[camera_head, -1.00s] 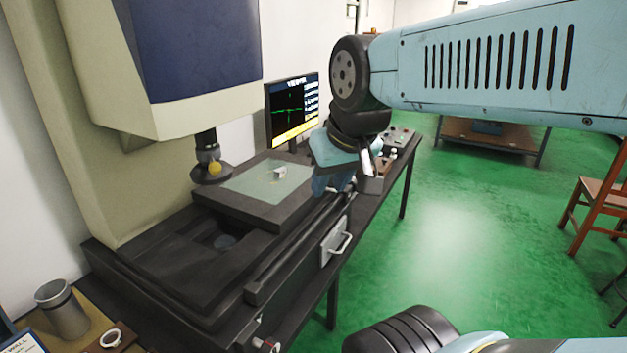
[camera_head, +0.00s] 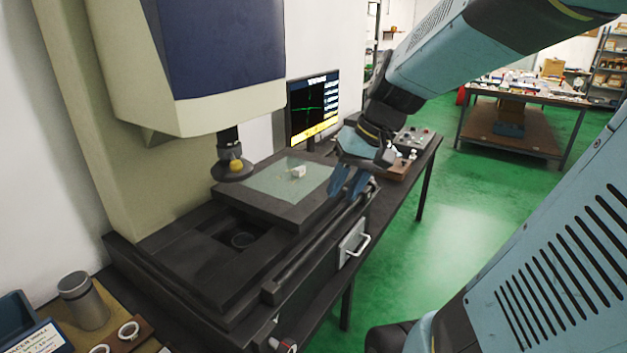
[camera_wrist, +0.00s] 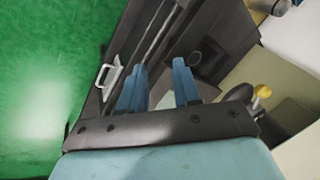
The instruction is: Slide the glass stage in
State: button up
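The glass stage (camera_head: 272,187) is a pale green pane in a dark, thick plate on the machine bed. A small whitish ring-like piece (camera_head: 298,172) lies on the glass. My gripper (camera_head: 346,188) points down at the right edge of the stage, over the rail side. In the wrist view my gripper (camera_wrist: 159,82) has its two blue fingers apart, with nothing visibly held between them. A strip of the glass (camera_wrist: 166,99) shows between the fingers. Whether a finger touches the stage plate I cannot tell.
The lens column (camera_head: 232,165) hangs at the stage's left edge. A dark opening with a round part (camera_head: 242,239) lies in front of the stage. A white handle (camera_head: 354,244) is on the bench's front. A monitor (camera_head: 313,108) and control box (camera_head: 415,138) stand behind.

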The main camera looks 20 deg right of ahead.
jog(key=w+d+f+m+t+y, duration=0.3)
jog(key=w+d+f+y, duration=0.15)
jog(key=w+d, duration=0.35)
jog(key=w+d+f+m+t+y, duration=0.2)
jog(key=w+d+f+m+y, duration=0.1)
jog(key=w+d+f, duration=0.45)
jog(key=w+d+f+m+t+h, duration=0.1)
jog(key=d+f+m+t, duration=0.15)
jog(key=d, duration=0.35)
jog(key=w+d+f+m+t+h, duration=0.1)
jog(key=d+f+t, duration=0.2)
jog(key=d, duration=0.3)
jog(key=shift+n+g, duration=0.25)
jog(key=x, duration=0.9)
jog(key=r+x, duration=0.1)
jog(key=x, duration=0.3)
jog(key=shift+a+f, duration=0.1)
jog(key=shift+a, duration=0.2)
jog(key=shift+c, duration=0.4)
grip_shut()
jog(key=shift+f, duration=0.1)
